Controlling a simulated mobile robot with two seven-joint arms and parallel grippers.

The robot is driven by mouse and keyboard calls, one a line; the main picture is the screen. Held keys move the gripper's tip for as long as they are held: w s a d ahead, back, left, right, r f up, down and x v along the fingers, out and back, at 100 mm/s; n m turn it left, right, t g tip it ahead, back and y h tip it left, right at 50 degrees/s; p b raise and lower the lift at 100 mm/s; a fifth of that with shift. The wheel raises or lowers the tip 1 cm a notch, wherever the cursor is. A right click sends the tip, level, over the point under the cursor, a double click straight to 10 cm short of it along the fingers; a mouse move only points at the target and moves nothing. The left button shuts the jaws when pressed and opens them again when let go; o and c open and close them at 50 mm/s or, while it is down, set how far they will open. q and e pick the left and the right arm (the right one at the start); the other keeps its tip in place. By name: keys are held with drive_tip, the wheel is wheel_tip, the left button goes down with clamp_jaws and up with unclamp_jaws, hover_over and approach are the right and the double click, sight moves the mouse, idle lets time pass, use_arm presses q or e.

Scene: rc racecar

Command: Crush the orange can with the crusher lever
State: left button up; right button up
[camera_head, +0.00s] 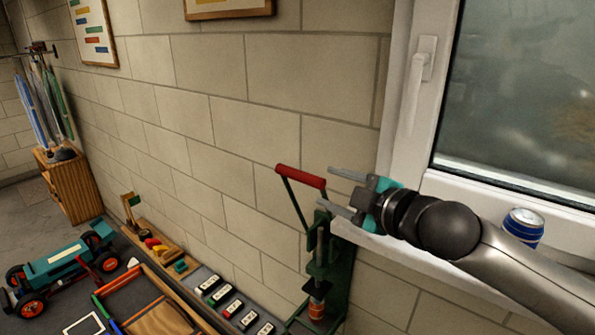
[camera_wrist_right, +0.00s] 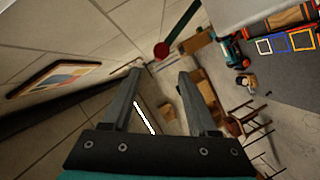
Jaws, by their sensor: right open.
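The crusher (camera_head: 322,255) is a green frame standing against the brick wall. Its lever is raised, with a red handle (camera_head: 301,176) at the top. The orange can (camera_head: 317,308) is low in the crusher, partly hidden by the frame. My right gripper (camera_head: 330,188) is open and empty. Its fingers point left, just right of the handle's right end. In the right wrist view the handle's round red end (camera_wrist_right: 161,50) appears beyond and roughly between the two fingertips (camera_wrist_right: 159,75). My left gripper is not in view.
A blue can (camera_head: 524,226) stands on the windowsill at the right, behind my right arm. Several small labelled blocks (camera_head: 220,296) lie left of the crusher. A teal toy racecar (camera_head: 57,260) is at the far left.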

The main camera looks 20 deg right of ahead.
sight(298, 175)
drive_tip(key=p+x, duration=0.2)
drive_tip(key=x, duration=0.9)
drive_tip(key=shift+w+a+f, duration=0.1)
drive_tip(key=shift+w+a, duration=0.05)
drive_tip(key=shift+w, duration=0.05)
clamp_jaws()
idle(1.2)
